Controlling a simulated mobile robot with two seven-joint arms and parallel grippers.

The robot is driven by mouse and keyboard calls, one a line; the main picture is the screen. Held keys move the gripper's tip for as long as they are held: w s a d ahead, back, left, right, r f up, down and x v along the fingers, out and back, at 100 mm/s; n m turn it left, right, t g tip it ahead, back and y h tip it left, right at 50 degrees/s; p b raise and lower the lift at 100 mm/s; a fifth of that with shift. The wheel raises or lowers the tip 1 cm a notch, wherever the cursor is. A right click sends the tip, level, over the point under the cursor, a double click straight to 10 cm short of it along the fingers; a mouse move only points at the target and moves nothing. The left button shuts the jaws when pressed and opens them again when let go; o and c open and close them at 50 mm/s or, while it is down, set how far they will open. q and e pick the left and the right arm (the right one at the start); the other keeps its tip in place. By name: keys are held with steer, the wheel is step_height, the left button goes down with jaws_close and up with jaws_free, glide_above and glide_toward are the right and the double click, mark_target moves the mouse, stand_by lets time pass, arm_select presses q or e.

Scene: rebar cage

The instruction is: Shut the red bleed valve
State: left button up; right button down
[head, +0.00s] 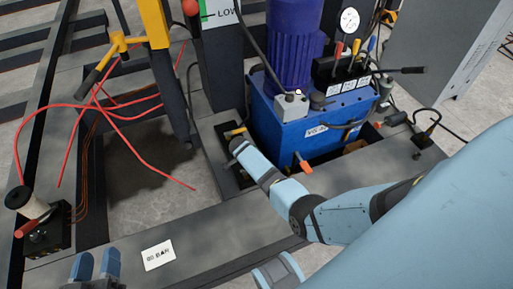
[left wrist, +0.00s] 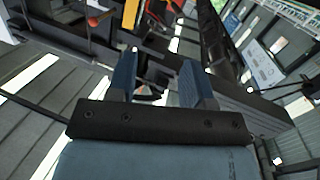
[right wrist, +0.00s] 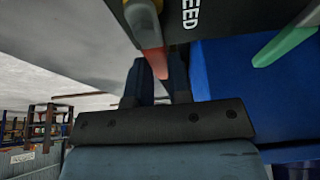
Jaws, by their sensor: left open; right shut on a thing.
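The red bleed valve handle (right wrist: 153,58) hangs from a pale pivot (right wrist: 143,16) on a dark block in the right wrist view. The block's lettering is cut off and reads "EED". My right gripper (right wrist: 157,85) is shut on the handle's lower end, between its two fingers. In the head view my right gripper (head: 237,145) reaches down to a dark box left of the blue tank and hides the handle. My left gripper (head: 95,264) is open and empty at the lower left of the head view; its spread fingers (left wrist: 160,85) show in the left wrist view.
The blue pump tank (head: 300,135) with levers stands right of my right gripper. A green lever (right wrist: 285,45) shows beside the red one. An orange handle (head: 303,163) is at the tank's front. Red hoses (head: 130,150) loop at the left. A white label (head: 158,255) lies on the beam.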

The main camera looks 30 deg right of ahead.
steer(key=shift+d, duration=0.1)
arm_select(q)
steer(key=shift+d, duration=0.1)
arm_select(e)
steer(key=c, duration=1)
jaws_free()
steer(key=shift+c, duration=0.2)
steer(key=shift+r, duration=0.1)
steer(key=shift+a+r, duration=0.2)
steer(key=shift+r, duration=0.15)
arm_select(q)
steer(key=s+a+f+g+y+p, duration=0.2)
steer(key=a+f+g+p, duration=0.1)
steer(key=f+p, duration=0.2)
steer(key=shift+s+a+f+g+y, duration=0.3)
steer(key=shift+f+g, duration=0.1)
steer(key=shift+f, duration=0.55)
arm_select(e)
steer(key=v, duration=1.3)
arm_select(q)
steer(key=shift+r, duration=0.1)
